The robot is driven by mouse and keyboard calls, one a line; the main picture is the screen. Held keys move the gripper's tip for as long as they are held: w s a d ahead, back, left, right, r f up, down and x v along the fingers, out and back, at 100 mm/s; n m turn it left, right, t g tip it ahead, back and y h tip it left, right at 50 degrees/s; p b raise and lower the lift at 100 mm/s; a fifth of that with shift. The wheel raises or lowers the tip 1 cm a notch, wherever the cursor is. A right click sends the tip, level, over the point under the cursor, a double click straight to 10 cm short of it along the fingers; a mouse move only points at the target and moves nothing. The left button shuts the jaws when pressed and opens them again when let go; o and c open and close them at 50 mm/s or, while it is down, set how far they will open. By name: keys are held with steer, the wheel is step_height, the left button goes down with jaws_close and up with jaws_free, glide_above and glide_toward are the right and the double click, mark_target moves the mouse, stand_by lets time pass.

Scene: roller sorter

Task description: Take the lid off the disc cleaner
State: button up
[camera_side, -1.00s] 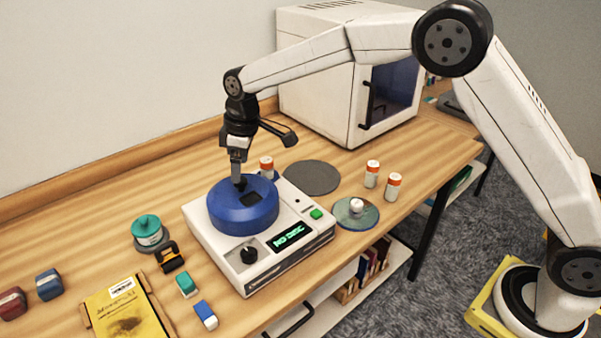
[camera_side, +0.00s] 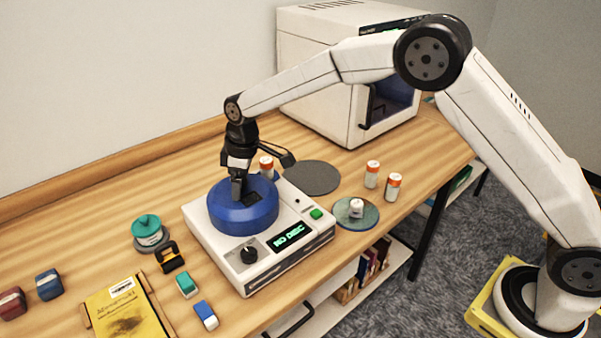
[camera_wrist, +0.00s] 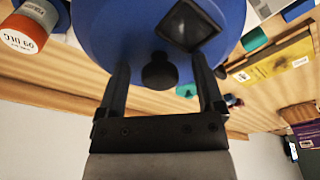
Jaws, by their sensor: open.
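The disc cleaner (camera_side: 216,243) is a white box with a green "NO DISC" display, a black dial and a green button. Its round blue lid (camera_side: 243,220) sits on top and also fills the upper part of the wrist view (camera_wrist: 110,35). The lid has a dark knob (camera_wrist: 158,72) and a dark square patch. My gripper (camera_side: 238,200) is low over the lid's top. In the wrist view my gripper (camera_wrist: 163,75) is open, with one finger on each side of the knob. I cannot tell whether the fingers touch the lid.
A disc with a white piece on it (camera_side: 342,216) and a grey round pad (camera_side: 312,178) lie right of the cleaner. Orange-topped bottles (camera_side: 393,187) stand nearby. A teal-topped container (camera_side: 146,229), small blocks and a yellow book (camera_side: 125,310) lie left. A white cabinet (camera_side: 318,85) stands behind.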

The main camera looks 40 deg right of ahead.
jaws_close()
steer(key=shift+r, duration=0.1)
steer(key=shift+r, duration=0.75)
steer(key=s+d+r, duration=0.3)
steer(key=s+r, duration=0.8)
steer(key=s, duration=0.2)
steer(key=shift+s+d+r, duration=0.2)
steer(key=shift+s+d, duration=0.1)
